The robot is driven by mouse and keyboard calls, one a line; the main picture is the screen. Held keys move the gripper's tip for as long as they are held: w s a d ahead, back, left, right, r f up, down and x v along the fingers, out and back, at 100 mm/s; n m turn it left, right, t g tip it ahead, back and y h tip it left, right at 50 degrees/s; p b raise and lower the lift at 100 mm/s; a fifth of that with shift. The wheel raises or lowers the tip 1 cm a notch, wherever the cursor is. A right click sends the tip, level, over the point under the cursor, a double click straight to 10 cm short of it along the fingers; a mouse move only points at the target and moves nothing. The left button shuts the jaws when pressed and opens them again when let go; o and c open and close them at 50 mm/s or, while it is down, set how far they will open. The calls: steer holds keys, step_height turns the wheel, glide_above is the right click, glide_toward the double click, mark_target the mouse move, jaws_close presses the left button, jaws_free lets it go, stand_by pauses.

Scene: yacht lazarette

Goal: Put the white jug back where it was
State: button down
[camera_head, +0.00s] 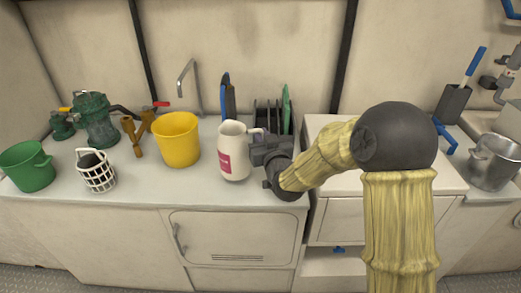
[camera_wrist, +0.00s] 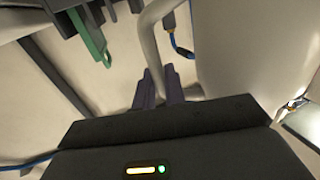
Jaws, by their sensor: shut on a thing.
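The white jug (camera_head: 234,152) with a red label stands upright at the counter's front middle in the head view, right of a yellow bucket. I cannot tell whether its base touches the counter. My gripper (camera_head: 258,145) reaches it from the right and is shut on its handle. In the wrist view the jug's pale body (camera_wrist: 240,50) fills the upper right, and its curved handle (camera_wrist: 150,40) runs down between my dark fingertips (camera_wrist: 160,88).
The yellow bucket (camera_head: 177,140) stands close left of the jug. Behind the jug are a tap (camera_head: 188,75) and a dark rack (camera_head: 272,115) with blue and green boards. Farther left are a white basket (camera_head: 96,172), a green bucket (camera_head: 28,166) and a green pump (camera_head: 96,120). A metal pot (camera_head: 494,162) stands far right.

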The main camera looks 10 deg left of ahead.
steer(key=shift+f+b, duration=0.45)
steer(key=shift+f, duration=1.3)
steer(key=shift+f, duration=0.15)
steer(key=c, duration=1.5)
jaws_free()
steer(key=shift+d, duration=0.1)
steer(key=shift+o, duration=0.2)
steer(key=v, duration=1.2)
